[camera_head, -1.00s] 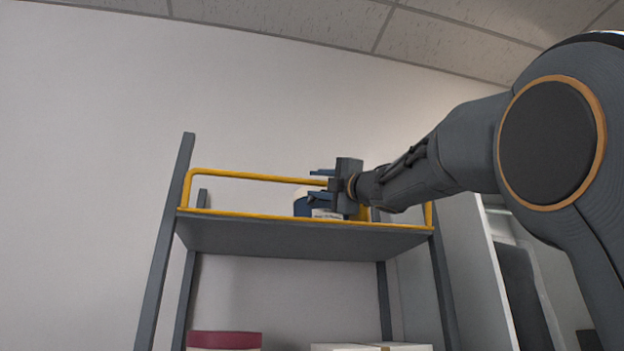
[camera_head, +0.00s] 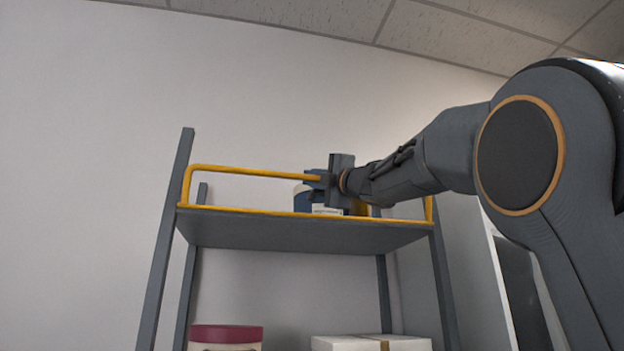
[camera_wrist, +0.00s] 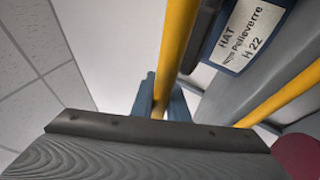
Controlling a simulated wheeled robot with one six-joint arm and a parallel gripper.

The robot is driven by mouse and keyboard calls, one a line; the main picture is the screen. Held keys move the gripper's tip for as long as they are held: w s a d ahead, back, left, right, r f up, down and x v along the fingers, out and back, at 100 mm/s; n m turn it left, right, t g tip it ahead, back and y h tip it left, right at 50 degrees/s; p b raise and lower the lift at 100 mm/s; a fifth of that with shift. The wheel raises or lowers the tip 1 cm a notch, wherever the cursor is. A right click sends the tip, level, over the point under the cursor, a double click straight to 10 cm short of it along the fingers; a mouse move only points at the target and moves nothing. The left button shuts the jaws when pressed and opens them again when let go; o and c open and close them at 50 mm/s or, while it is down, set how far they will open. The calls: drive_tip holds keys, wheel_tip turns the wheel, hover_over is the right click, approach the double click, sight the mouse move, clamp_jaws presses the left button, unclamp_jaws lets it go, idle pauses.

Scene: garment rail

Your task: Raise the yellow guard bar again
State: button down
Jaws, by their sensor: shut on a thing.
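The yellow guard bar (camera_head: 245,173) stands raised above the top shelf (camera_head: 300,233), its top rail running level from the left post toward the right. My gripper (camera_head: 314,179) is at the rail's middle-right part and hides some of it. In the wrist view the bar (camera_wrist: 175,45) passes between the two blue fingers (camera_wrist: 161,100), which are shut on it. A second yellow rail (camera_head: 260,212) runs along the shelf's front edge.
A dark blue hat box (camera_head: 303,203) stands on the shelf just behind and below my gripper. Its label reads "HAT Pelleverre H 22" in the wrist view (camera_wrist: 248,32). A red-lidded round box (camera_head: 226,334) and a white box (camera_head: 345,343) are below.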

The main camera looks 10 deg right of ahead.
drive_tip(key=shift+w, duration=0.1)
drive_tip(key=shift+w+f+m+g+h, duration=0.1)
drive_tip(key=shift+w+m+g+h, duration=0.2)
drive_tip(key=shift+w+g+h, duration=0.15)
drive_tip(key=c, duration=1.7)
unclamp_jaws()
drive_tip(key=shift+c, duration=0.2)
drive_tip(key=b+v, duration=0.4)
drive_tip(key=v, duration=0.3)
drive_tip(key=shift+s+f, duration=0.15)
drive_tip(key=shift+s, duration=0.2)
drive_tip(key=shift+d, duration=0.1)
